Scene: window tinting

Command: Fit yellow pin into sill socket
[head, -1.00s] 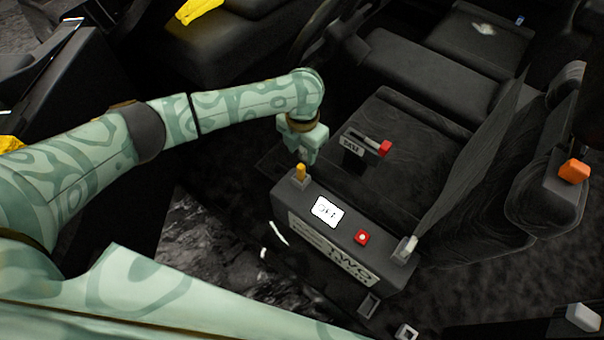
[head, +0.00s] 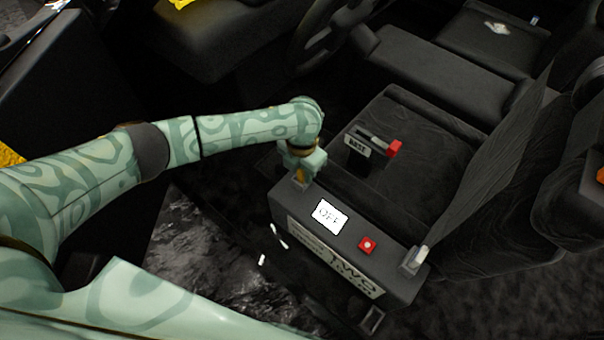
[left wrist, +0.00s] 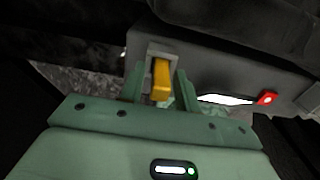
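The yellow pin (head: 300,175) stands upright in a grey holder (left wrist: 160,49) at the left end of a dark box (head: 335,243). In the left wrist view the pin (left wrist: 161,78) is between the two green fingers, with visible gaps beside it. My left gripper (head: 303,168) is over this end of the box, open around the pin and not visibly pressing on it. A small grey square socket (head: 372,320) lies low in front of the box; whether it is the sill socket I cannot tell. My right gripper is out of view.
The box carries a white OFF display (head: 328,216), a red button (head: 367,245) and a grey block (head: 413,260) at its right end. A dark seat (head: 430,140) stands behind the box.

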